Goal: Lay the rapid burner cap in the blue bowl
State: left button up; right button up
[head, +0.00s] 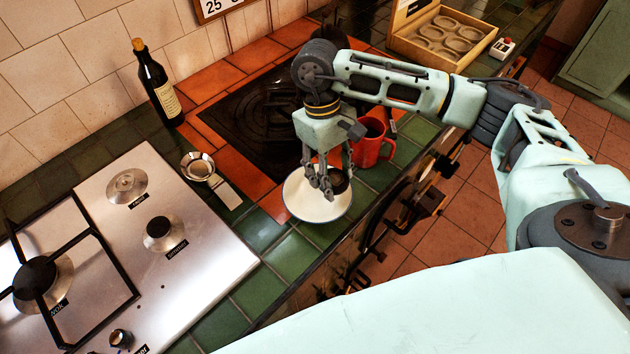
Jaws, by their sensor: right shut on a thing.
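My right gripper (323,187) points down over the bowl, with its fingers shut on a small dark round cap. The cap (341,181), which I take to be the rapid burner cap, shows partly behind the fingers, over the bowl's right part. I cannot tell whether it touches the bowl. The bowl (300,203) has a pale inside and a thin bluish rim. It stands on the tiled counter, and the fingers hide part of it. My left gripper is not in view.
A red mug (372,152) stands close behind the bowl to the right. A steel hob (205,260) fills the left front. A small metal strainer (199,167), a dark bottle (157,85) and a wooden box (441,33) stand farther off. The counter's front edge runs close by the bowl.

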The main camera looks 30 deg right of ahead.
jog(key=w+a+f, duration=0.1)
jog(key=w+a+f+p, duration=0.1)
jog(key=f, duration=0.1)
jog(key=shift+a, duration=0.4)
notch_tip(320, 180, down, 2)
jog(key=shift+f+p, duration=0.15)
jog(key=shift+p, duration=0.6)
jog(key=shift+f, duration=0.25)
jog(key=shift+f+b, duration=0.2)
jog(key=shift+b, duration=0.2)
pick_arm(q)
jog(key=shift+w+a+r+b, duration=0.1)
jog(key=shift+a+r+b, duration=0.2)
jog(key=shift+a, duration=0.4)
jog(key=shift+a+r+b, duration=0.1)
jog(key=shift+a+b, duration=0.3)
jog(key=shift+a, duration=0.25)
pick_arm(e)
jog(key=shift+f, duration=0.45)
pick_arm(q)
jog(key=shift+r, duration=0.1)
